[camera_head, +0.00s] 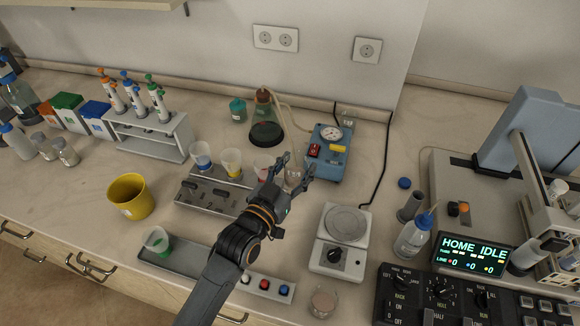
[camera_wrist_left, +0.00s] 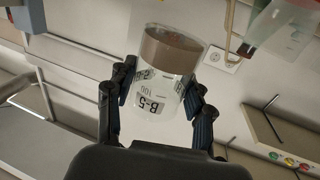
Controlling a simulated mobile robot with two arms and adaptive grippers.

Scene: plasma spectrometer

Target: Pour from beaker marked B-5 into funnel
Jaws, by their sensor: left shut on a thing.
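My left gripper (camera_head: 294,168) is shut on the clear beaker marked B-5 (camera_head: 292,179). It holds the beaker behind the balance, beside the funnel rack. In the left wrist view the beaker (camera_wrist_left: 160,85) sits between the dark fingers (camera_wrist_left: 160,105), with its marking upside down and a brown band at the picture's upper end. Three funnels stand in a row on the grey rack (camera_head: 207,196): one blue (camera_head: 200,154), one yellow (camera_head: 231,161) and one reddish (camera_head: 263,164). The reddish one is nearest the gripper and partly hidden. My right gripper is out of view.
A blue pump box (camera_head: 328,152) and a flask (camera_head: 265,132) with tubing stand behind. A balance (camera_head: 341,240) is to the right. A yellow bucket (camera_head: 130,196), a pipette stand (camera_head: 150,135) and a green-filled cup (camera_head: 157,241) are left. Another beaker (camera_head: 323,301) stands in front.

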